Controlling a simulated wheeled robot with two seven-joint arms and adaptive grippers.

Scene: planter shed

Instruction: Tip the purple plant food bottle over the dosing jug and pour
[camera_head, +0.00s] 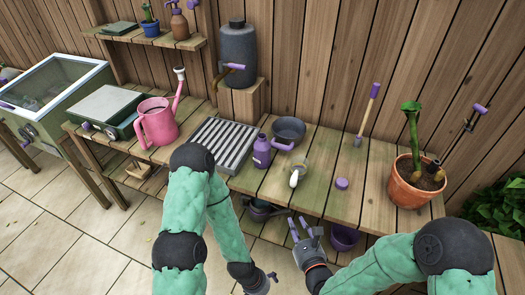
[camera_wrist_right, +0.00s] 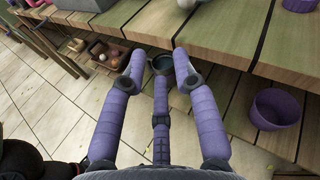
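The purple plant food bottle (camera_head: 262,155) stands upright on the bench, just right of the slatted grey tray. A small pale jug with a white handle (camera_head: 297,176), which looks like the dosing jug, stands to its right near the bench's front. My right gripper (camera_head: 305,228) is in front of and below the bench edge, empty, its purple fingers spread. The right wrist view shows the same open fingers (camera_wrist_right: 160,65) with nothing between them. My left gripper (camera_head: 266,281) hangs low over the floor, away from the bench; its finger opening is too small to judge.
A dark bowl (camera_head: 289,129) sits behind the bottle and jug. A purple disc (camera_head: 342,183) lies right of the jug. A pink watering can (camera_head: 157,124) is left, a terracotta pot (camera_head: 407,190) right. A purple pot (camera_wrist_right: 276,108) sits below the bench.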

